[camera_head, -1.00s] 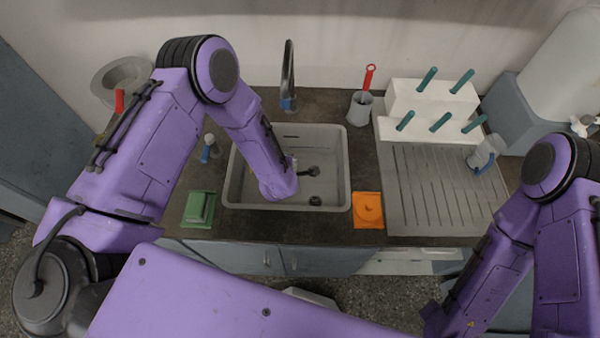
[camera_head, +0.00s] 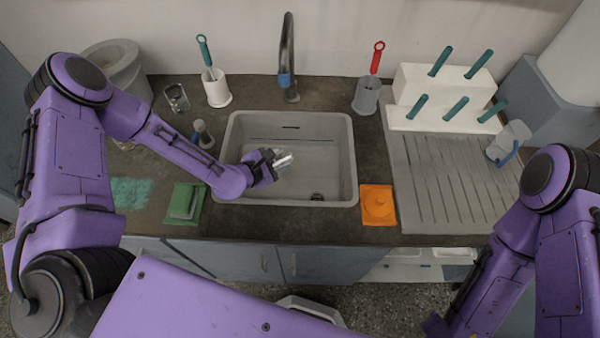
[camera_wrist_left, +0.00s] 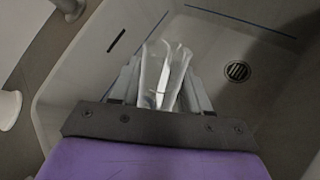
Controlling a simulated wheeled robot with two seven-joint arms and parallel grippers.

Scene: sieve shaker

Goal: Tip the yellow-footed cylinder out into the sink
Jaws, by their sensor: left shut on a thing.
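My left gripper (camera_head: 274,162) is over the left-middle part of the grey sink (camera_head: 354,165), pointing right. It is shut on a clear glass cylinder (camera_head: 284,159), which lies tilted well over toward the sideways, above the basin. In the left wrist view the clear cylinder (camera_wrist_left: 163,72) sits between the two fingers, with the basin and its round drain (camera_wrist_left: 237,71) beyond. No yellow foot shows in either view; that end seems hidden by the gripper. I cannot tell whether liquid is in the cylinder. My right arm is at the lower right, its gripper out of view.
The tap (camera_head: 288,60) stands behind the sink. A grey holder (camera_head: 367,95), an orange pad (camera_head: 377,205) and the drainboard (camera_head: 445,195) are to the right.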

